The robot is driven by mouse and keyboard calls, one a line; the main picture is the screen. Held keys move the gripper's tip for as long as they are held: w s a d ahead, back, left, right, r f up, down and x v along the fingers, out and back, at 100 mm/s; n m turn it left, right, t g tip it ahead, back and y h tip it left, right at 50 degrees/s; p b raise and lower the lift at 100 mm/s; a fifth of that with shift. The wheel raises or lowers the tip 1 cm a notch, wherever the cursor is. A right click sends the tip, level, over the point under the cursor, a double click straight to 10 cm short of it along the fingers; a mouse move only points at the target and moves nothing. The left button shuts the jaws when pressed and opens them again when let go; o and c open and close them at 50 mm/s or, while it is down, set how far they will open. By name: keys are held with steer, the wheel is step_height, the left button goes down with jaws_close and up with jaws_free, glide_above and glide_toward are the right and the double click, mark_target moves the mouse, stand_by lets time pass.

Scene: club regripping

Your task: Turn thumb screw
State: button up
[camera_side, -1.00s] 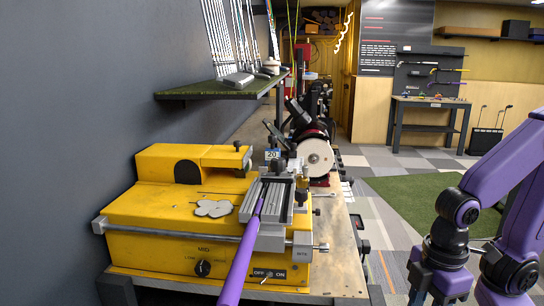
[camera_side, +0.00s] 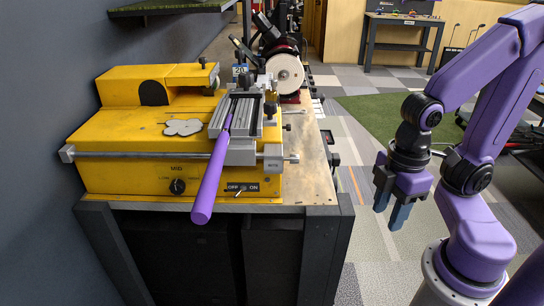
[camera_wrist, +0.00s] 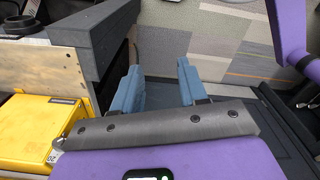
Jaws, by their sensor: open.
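A yellow machine (camera_side: 110,135) stands on the bench with a grey metal clamp (camera_side: 233,118) on its top right. A purple shaft (camera_side: 210,180) lies in the clamp and its near end sticks out past the front edge. A small dark-topped screw (camera_side: 270,108) stands upright at the clamp's right side. Another small dark knob (camera_side: 203,62) sits on the rear yellow block; I cannot tell which is the thumb screw. My gripper (camera_side: 391,208) is open and empty, pointing down to the right of the bench, well apart from the clamp. Its blue fingers (camera_wrist: 159,70) are apart in the wrist view.
A silver rod end (camera_side: 290,159) sticks out at the machine's right. A grinding wheel (camera_side: 284,73) stands behind the clamp. A dark shelf (camera_side: 165,8) hangs above left. The floor (camera_side: 365,170) between bench and arm is clear.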

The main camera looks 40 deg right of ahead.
stand_by(0.3)
steer(key=shift+o, duration=0.6)
step_height(320, 180, up, 17)
steer(key=m+t+y, duration=0.1)
steer(key=m+y, duration=0.3)
steer(key=y, duration=0.1)
glide_above(291, 159)
steer(key=s+d, duration=0.3)
steer(key=d, duration=0.7)
steer(key=w+x, duration=0.1)
steer(key=x, duration=1.6)
steer(key=shift+d, duration=0.1)
jaws_close()
